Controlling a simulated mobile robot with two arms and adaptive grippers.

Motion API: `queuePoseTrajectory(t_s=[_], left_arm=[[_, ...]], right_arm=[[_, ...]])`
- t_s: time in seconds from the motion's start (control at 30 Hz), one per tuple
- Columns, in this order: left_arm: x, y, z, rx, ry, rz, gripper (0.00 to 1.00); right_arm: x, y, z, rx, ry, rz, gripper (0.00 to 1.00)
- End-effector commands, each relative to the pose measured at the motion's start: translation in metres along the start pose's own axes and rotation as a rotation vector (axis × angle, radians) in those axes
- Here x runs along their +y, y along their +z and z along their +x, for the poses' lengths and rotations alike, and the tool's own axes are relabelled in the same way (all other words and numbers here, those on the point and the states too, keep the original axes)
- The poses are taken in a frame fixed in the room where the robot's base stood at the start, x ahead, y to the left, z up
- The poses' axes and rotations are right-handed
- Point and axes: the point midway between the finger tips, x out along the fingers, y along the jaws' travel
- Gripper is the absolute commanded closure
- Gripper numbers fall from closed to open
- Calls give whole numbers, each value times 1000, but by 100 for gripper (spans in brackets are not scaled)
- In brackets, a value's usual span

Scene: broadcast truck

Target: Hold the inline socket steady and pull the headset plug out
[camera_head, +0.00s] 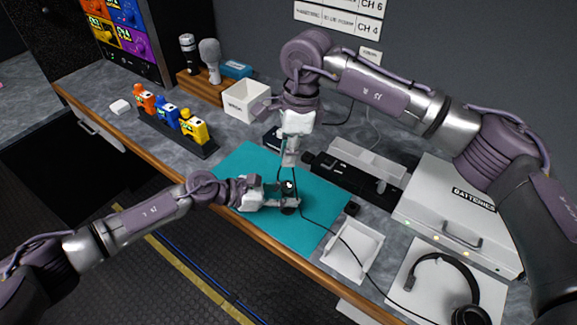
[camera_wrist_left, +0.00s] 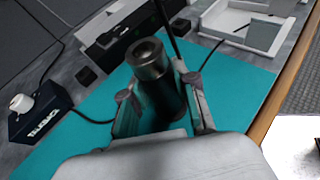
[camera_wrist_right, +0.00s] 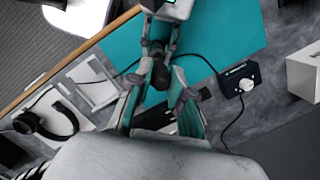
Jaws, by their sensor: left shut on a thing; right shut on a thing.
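The inline socket (camera_head: 288,187) is a dark upright cylinder above the teal mat (camera_head: 240,165). In the left wrist view the socket (camera_wrist_left: 160,95) has a metal collar and an open hole facing up. My left gripper (camera_head: 290,203) is shut around it. My right gripper (camera_head: 290,158) is above, pointing down, shut on the headset plug (camera_wrist_right: 160,74), a dark cylinder between its fingers. The plug is mostly hidden by the fingers in the head view. Socket and plug look apart. The headset (camera_head: 462,290) lies at the lower right.
A white tray (camera_head: 353,250) stands right of the mat. A white BATTERIES case (camera_head: 455,215) is farther right. A small dark box with a white knob (camera_wrist_right: 240,86) sits behind the mat. Beltpack figures stand in a black rack (camera_head: 178,133) at left. Thin black cables cross the mat.

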Motion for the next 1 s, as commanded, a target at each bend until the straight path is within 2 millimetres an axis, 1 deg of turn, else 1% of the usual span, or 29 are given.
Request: queuePoseTrajectory(t_s=[0.03, 0.17, 0.47, 0.5, 0.63, 0.9, 1.0], left_arm=[[0, -1, 0, 1, -1, -1, 100], [0, -1, 0, 1, -1, -1, 100], [0, -1, 0, 1, -1, -1, 100], [0, -1, 0, 1, -1, -1, 65], [0, -1, 0, 1, -1, -1, 43], [0, 0, 0, 0, 0, 0, 42], [0, -1, -4, 1, 0, 0, 42]], right_arm=[[-1, 2, -8, 0, -3, -1, 100], [0, 3, -20, 0, -1, -1, 100], [0, 4, -23, -1, 0, -1, 100], [0, 4, -23, -1, 0, -1, 100], [0, 4, -22, -1, 1, -1, 100], [0, 4, -22, 0, 1, -1, 100], [0, 4, -22, -1, 1, -1, 100]])
